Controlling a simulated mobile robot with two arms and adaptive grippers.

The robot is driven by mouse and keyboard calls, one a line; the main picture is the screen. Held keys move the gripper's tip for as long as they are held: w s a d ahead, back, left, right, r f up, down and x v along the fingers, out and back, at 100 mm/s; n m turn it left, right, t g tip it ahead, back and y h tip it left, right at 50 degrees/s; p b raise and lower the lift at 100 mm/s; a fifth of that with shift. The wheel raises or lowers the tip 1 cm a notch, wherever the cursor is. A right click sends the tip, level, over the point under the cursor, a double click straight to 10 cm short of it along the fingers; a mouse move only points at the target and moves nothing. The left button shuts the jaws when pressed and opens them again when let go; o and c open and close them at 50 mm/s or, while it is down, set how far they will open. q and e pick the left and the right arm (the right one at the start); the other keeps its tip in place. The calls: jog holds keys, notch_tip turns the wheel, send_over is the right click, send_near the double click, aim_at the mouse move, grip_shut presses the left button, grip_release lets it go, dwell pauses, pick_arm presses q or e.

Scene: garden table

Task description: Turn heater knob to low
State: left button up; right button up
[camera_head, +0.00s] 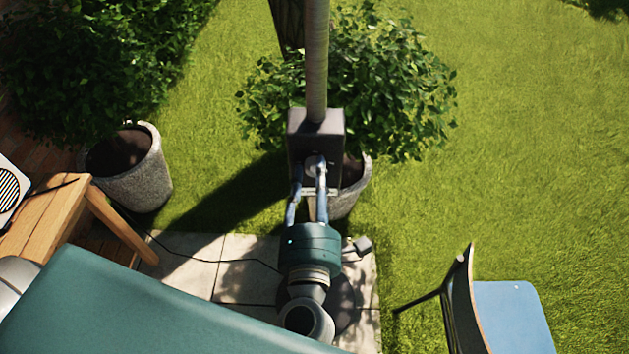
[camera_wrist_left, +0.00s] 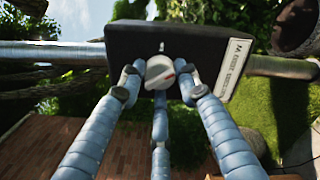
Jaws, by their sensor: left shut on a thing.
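The heater's dark control box (camera_head: 315,132) sits on a pole in the upper middle of the head view. In the left wrist view the box (camera_wrist_left: 205,48) fills the top, and the round pale knob (camera_wrist_left: 159,72) with a red mark sticks out of its face. The red mark points to the right in that view. My left gripper (camera_head: 310,174) reaches up to the box, its blue fingers closed around the knob. In the wrist view its fingertips touch the knob from both sides, with a third finger below. My right gripper is not in view.
A potted bush (camera_head: 345,95) stands behind the box and another stone planter (camera_head: 140,178) is at the left. A wooden table (camera_head: 45,222) is at the left edge. A blue chair (camera_head: 510,315) stands at the lower right. Open lawn lies on the right.

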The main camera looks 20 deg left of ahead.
pick_arm(q)
jog(key=n+b, duration=0.1)
jog(key=n, duration=0.1)
jog(key=n+b, duration=0.2)
jog(key=n, duration=0.1)
jog(key=f+n+b, duration=0.1)
jog(key=n+b, duration=0.1)
jog(key=shift+n, duration=0.4)
dwell(0.4)
jog(key=o, duration=1.1)
jog(key=shift+o, duration=0.2)
jog(key=shift+r, duration=0.2)
